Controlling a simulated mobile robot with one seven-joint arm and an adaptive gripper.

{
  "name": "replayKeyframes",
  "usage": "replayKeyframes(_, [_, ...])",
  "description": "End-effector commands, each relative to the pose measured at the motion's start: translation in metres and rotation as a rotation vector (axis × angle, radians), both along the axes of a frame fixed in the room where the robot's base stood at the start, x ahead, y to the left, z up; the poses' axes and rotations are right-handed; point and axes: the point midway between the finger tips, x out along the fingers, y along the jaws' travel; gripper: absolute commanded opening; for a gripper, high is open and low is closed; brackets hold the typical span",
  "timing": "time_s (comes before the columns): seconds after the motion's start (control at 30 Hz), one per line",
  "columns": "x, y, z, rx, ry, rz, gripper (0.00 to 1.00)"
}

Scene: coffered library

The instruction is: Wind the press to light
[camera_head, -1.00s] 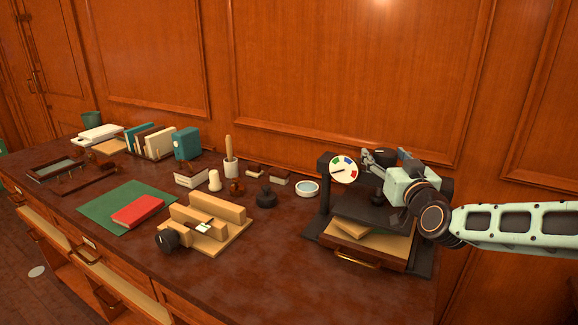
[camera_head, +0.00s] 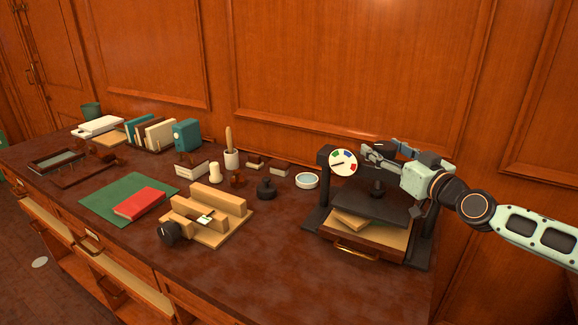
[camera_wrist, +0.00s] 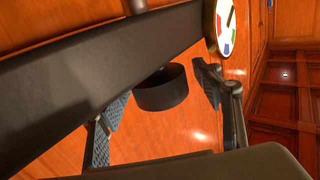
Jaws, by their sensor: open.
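The black press (camera_head: 372,205) stands at the right end of the desk, with a board and papers under its dark plate. A white dial (camera_head: 343,162) with coloured marks is on its top left; its needle points lower left. The dial also shows in the wrist view (camera_wrist: 225,25). My gripper (camera_head: 368,152) is at the press's top bar, behind and right of the dial. In the wrist view, my open gripper (camera_wrist: 158,105) has a black round knob (camera_wrist: 160,90) between its spread fingers in the picture. I cannot tell whether either finger touches it.
The press's dark beam (camera_wrist: 90,75) crosses the wrist view close by. Left of the press are a round white-rimmed dish (camera_head: 307,180), a black stamp (camera_head: 266,189) and a wooden jig (camera_head: 215,215). The desk's front right is clear.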

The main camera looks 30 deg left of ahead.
Motion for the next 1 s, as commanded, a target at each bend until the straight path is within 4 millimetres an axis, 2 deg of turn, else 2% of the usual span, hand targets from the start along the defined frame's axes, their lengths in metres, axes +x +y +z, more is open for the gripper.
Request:
replayKeyframes(0.27, [0.001,-0.001,0.0,0.006,0.003,0.08,0.6])
replayKeyframes(0.8, [-0.055,-0.096,0.0,0.001,0.0,0.076,0.6])
replayKeyframes(1.0, [-0.073,-0.072,0.013,-0.037,0.008,0.139,0.6])
